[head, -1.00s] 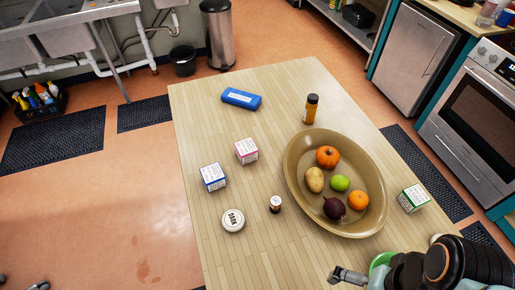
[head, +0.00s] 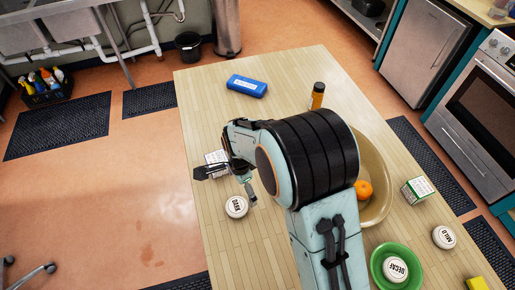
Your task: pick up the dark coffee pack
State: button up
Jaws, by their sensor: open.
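The dark coffee pack (head: 236,207) is a round white-topped pack with the word DARK on its lid. It stands on the left part of the wooden table. My gripper (head: 226,186) is open, with its fingers spread just above the pack in the picture. One finger points left and the other points down beside the pack's upper right edge. I cannot tell whether it touches the pack. Nothing shows between the fingers.
A white box (head: 214,157) is partly hidden behind my gripper. My arm covers much of the tan bowl (head: 378,165); an orange (head: 364,190) shows in it. A pack marked DECAF (head: 396,268) sits in a green bowl (head: 376,277). A MILD pack (head: 444,237) stands right. Table left of DARK is clear.

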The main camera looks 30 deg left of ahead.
aim_at(238, 205)
jog(key=shift+s+a+f+n, duration=0.35)
jog(key=shift+s+f, duration=0.3)
jog(key=shift+s, duration=0.25)
jog(key=shift+s+a+f, duration=0.1)
jog(key=shift+f, duration=0.2)
notch_tip(238, 205, down, 6)
jog(key=shift+r, duration=0.1)
jog(key=c, duration=1)
